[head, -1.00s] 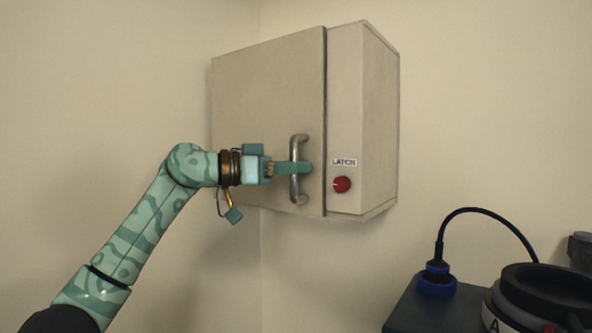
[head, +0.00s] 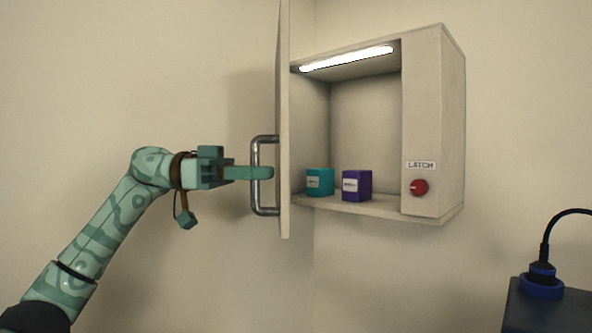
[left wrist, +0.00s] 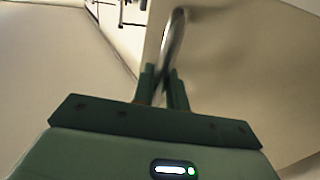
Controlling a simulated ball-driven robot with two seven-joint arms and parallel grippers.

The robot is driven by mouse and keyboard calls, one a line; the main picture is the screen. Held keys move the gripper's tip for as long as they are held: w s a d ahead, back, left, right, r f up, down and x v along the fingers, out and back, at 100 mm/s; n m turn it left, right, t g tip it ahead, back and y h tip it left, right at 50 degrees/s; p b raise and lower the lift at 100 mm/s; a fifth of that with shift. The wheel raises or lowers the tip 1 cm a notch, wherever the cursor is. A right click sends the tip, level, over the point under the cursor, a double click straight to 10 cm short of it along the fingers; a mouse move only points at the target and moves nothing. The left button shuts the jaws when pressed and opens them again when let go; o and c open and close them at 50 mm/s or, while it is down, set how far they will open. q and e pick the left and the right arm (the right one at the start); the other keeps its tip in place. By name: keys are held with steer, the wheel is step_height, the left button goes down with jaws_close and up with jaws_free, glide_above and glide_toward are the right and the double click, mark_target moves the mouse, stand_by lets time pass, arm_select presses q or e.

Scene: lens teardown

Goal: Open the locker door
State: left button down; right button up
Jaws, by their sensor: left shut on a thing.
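The locker (head: 433,120) is a beige box on the wall. Its door (head: 285,120) stands swung open toward me, seen almost edge-on at the left of the locker. The metal door handle (head: 256,195) is on the door's outer face. My left gripper (head: 262,173) is shut on the handle. In the left wrist view the handle (left wrist: 174,40) rises from between the two green fingers (left wrist: 161,88). The lit inside holds a teal box (head: 319,181) and a purple box (head: 357,185) on its floor. My right gripper is not in view.
A red latch knob (head: 419,187) sits on the locker's front right, under a "LATCH" label (head: 420,165). A dark device with a blue-ringed cable plug (head: 541,282) stands at lower right. The space in front of the opening looks clear.

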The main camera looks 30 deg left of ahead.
arm_select(q)
steer(key=shift+p+v, duration=0.4)
steer(key=shift+v, duration=2.05)
steer(key=shift+r, duration=0.1)
steer(key=c, duration=1.8)
jaws_free()
steer(key=shift+o, duration=0.2)
